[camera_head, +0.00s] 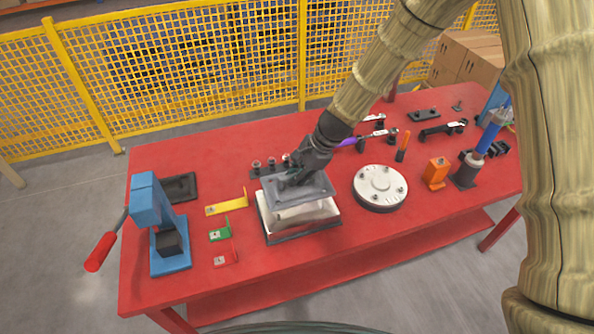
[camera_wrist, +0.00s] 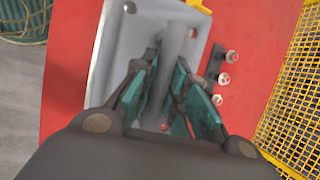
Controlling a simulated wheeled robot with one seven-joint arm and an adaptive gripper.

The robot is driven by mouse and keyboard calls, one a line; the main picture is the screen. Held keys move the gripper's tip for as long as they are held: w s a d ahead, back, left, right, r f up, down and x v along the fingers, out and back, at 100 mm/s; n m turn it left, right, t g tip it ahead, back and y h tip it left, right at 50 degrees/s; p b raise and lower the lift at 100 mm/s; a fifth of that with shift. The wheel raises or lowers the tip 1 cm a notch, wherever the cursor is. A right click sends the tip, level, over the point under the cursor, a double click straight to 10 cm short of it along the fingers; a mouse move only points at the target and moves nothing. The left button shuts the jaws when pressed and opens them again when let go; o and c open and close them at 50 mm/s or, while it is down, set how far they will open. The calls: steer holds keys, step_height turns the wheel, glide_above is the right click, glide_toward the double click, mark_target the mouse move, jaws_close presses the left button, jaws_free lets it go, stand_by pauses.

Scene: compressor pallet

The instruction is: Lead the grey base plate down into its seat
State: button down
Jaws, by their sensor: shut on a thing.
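The grey base plate (camera_head: 299,191) is a flat plate with rounded corners, hanging roughly level in the head view. My gripper (camera_head: 293,172) is above it, partly hidden by its own links. In the wrist view, the teal-padded fingers (camera_wrist: 178,98) are shut on the plate's raised grey bar (camera_wrist: 176,55); the plate (camera_wrist: 112,62) fills the space behind them. Below the plate in the head view is a pale block (camera_head: 300,215) in a dark-rimmed tray (camera_head: 305,234). The plate covers much of the block's top, so I cannot tell whether they touch.
A round flanged disc (camera_head: 380,186) stands close right of the tray. Yellow (camera_head: 226,208), green (camera_head: 222,234) and red (camera_head: 226,258) brackets lie to the left, beside a blue press (camera_head: 168,235). Studs (camera_head: 270,164) stand behind. The red tabletop (camera_head: 375,240) is clear at the front right.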

mark_target(301, 188)
steer(key=shift+s+r, duration=0.25)
steer(key=shift+r, duration=0.05)
steer(key=shift+w+f, duration=0.3)
steer(key=shift+w, duration=0.15)
steer(key=shift+a+f, duration=0.1)
steer(key=shift+f, duration=0.15)
steer(key=shift+s+f, duration=0.3)
steer(key=shift+f, duration=0.1)
step_height(301, 188, down, 2)
steer(key=shift+w+f+b, duration=0.1)
steer(key=shift+w+b, duration=0.05)
steer(key=shift+b, duration=0.4)
steer(key=shift+f, duration=0.25)
steer(key=shift+f+b, duration=0.75)
steer(key=shift+f, duration=0.9)
steer(key=c, duration=1.3)
jaws_free()
steer(key=shift+c, duration=0.2)
